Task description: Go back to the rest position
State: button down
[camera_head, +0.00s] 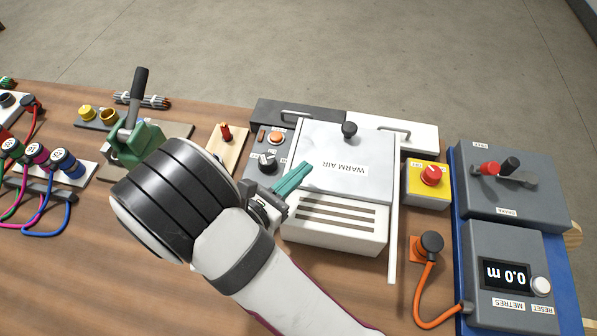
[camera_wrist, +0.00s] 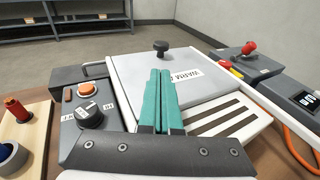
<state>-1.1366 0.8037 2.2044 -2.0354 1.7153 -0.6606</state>
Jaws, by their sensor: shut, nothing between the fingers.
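My gripper (camera_head: 305,168) has two teal fingers pressed together with nothing between them. In the head view it is over the left edge of the warm air box (camera_head: 345,236), by the lid's front left corner. In the wrist view the fingers (camera_wrist: 160,75) point away across the light grey lid (camera_wrist: 120,68), which is closed and has a black knob (camera_wrist: 161,47). My arm comes in from the bottom of the head view and hides part of the bench. Contact between the fingers and the lid cannot be told.
Left of the lid is a control panel with a black dial (camera_head: 268,160) and an orange button (camera_head: 275,138). A yellow switch box (camera_head: 428,184) and a metre display unit (camera_head: 508,275) stand right. A green lever clamp (camera_head: 133,140) and coloured plugs (camera_head: 38,155) stand left.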

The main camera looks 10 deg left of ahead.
jog(key=shift+s+a, duration=0.1)
jog(key=shift+s, duration=0.2)
jog(key=d+r+m+g+h, duration=0.1)
jog(key=d, duration=0.1)
jog(key=d+r+m+g+h, duration=0.1)
jog(key=d+m, duration=0.1)
jog(key=d+m+g+h, duration=0.1)
jog(key=d+m, duration=0.1)
jog(key=shift+s+d+r, duration=0.1)
jog(key=shift+d+r, duration=0.3)
jog(key=s+d+r+m+g, duration=0.3)
jog(key=s+d+m+g, duration=0.75)
jog(key=d+m, duration=0.35)
jog(key=s+a+r+m+y, duration=0.1)
jog(key=s+a+m+y, duration=0.2)
jog(key=m+y, duration=0.3)
jog(key=s+a+r+m+g+y, duration=0.1)
jog(key=s+a+m+y, duration=0.2)
jog(key=m, duration=0.8)
jog(key=s+y, duration=0.2)
jog(key=y, duration=0.1)
jog(key=shift+s+a, duration=0.2)
jog(key=shift+a, duration=0.15)
